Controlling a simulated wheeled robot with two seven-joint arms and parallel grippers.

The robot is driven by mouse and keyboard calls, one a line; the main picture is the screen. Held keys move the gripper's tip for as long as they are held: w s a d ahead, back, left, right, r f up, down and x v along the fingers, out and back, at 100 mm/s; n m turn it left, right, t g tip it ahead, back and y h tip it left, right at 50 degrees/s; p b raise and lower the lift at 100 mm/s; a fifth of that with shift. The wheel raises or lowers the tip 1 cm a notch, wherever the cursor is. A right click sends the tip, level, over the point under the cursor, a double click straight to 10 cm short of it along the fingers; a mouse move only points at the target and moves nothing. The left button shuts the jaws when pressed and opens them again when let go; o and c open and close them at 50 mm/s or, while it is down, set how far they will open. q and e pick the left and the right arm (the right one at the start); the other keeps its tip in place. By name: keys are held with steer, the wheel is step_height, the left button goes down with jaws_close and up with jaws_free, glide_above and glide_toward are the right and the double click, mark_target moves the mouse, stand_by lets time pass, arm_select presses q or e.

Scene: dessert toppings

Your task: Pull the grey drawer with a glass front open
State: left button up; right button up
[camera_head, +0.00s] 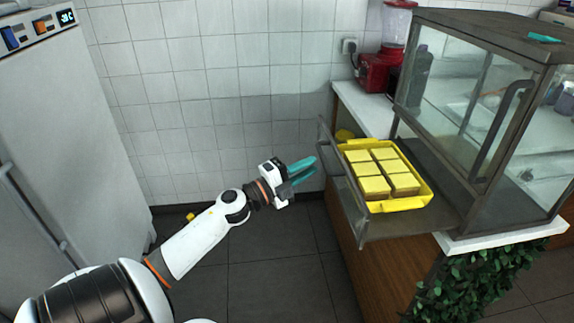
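The grey drawer with a glass front (357,213) is pulled out to the left from under the glass display case. A yellow tray (424,193) sits in it, holding several yellow square cakes (377,186). My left gripper (314,165) is just left of the drawer's front, near its middle. Its two teal fingers are apart and point toward the front. I see nothing between them, and a small gap seems to separate their tips from the front. My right gripper is not in view.
The glass display case (490,105) stands on a white-topped wooden counter (366,110). A red blender (380,72) is behind the drawer. A white fridge (75,130) stands at the left. Leafy plants (470,283) hang below the counter. The floor left of the drawer is clear.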

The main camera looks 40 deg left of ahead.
arm_select(q)
steer(key=v, duration=0.6)
steer(key=shift+s+b, duration=0.3)
steer(key=shift+b, duration=0.1)
steer(key=a+f+n+g+y+p, duration=0.1)
steer(key=a+f+n+y, duration=0.2)
steer(key=f, duration=0.6)
steer(key=a+f+n+g+y, duration=0.1)
steer(key=f+n+y, duration=0.1)
steer(key=f+n, duration=0.45)
steer(key=s+d+f+n+g+y+p, duration=0.1)
steer(key=s+f+n+g, duration=0.15)
steer(key=f, duration=0.75)
steer(key=s+d+f+n+g+y, duration=0.1)
steer(key=s+f+g, duration=0.25)
steer(key=f, duration=0.65)
steer(key=s+d+f+n+g, duration=0.35)
steer(key=s+d+f, duration=0.35)
steer(key=s+f, duration=0.55)
steer(key=s+d+f+g+h+p, duration=0.1)
steer(key=s+d+f+g, duration=0.2)
steer(key=s, duration=0.6)
steer(key=s+d+f+n+g+p, duration=0.1)
steer(key=s+d+f+g, duration=0.3)
steer(key=s+d+f, duration=0.3)
steer(key=s+d, duration=0.3)
steer(key=shift+s+f+h, duration=0.15)
steer(key=shift+s+h, duration=0.05)
steer(key=shift+h, duration=0.2)
